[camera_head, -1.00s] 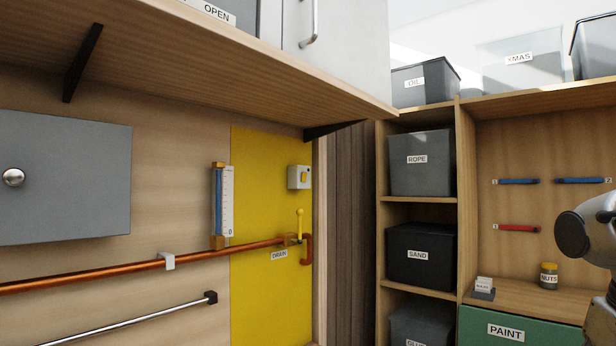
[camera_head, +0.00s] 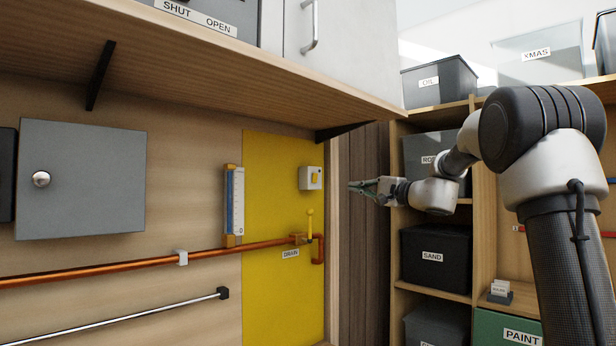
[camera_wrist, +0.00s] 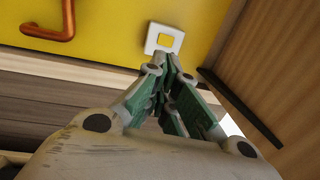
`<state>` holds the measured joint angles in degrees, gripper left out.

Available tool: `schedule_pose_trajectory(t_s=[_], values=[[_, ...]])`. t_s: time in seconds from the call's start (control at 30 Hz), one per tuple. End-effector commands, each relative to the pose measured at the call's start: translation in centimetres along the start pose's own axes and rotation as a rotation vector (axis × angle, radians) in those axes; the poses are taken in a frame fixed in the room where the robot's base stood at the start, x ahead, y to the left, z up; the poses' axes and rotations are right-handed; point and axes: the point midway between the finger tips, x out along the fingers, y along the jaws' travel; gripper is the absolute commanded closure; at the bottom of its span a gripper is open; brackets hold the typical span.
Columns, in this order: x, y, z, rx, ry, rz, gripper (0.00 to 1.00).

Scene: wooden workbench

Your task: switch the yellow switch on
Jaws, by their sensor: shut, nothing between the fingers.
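The yellow switch (camera_head: 314,178) is a small yellow rocker on a pale square plate, fixed to the yellow wall panel (camera_head: 270,165) under the shelf. It also shows in the wrist view (camera_wrist: 165,41), just beyond my fingertips. My gripper (camera_head: 352,187) is right of the switch in the head view, pointing left towards it, with a visible gap in the picture. In the wrist view my gripper (camera_wrist: 166,60) has its green-padded fingers together and empty, their tips just below the plate. Whether the rocker is on or off I cannot tell.
A copper pipe (camera_head: 210,251) with a yellow drain lever (camera_head: 310,224) runs below the switch. The wooden shelf (camera_head: 250,75) and its black bracket (camera_head: 343,130) are above it. Shelves with dark bins (camera_head: 437,258) stand right. A blue gauge (camera_head: 234,205) hangs left.

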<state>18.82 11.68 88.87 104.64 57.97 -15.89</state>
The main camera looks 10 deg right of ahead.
Motion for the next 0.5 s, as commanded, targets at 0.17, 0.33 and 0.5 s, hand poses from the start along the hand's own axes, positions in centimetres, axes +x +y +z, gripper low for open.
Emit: schedule_pose_trajectory(t_s=[0.17,0.33,0.5], values=[[0.45,-1.86,-0.11,-0.009,0.015,-0.066,1.0],[0.44,-1.79,-0.08,-0.018,0.014,-0.063,1.0],[0.51,-1.75,-0.06,-0.018,0.014,-0.062,1.0]])
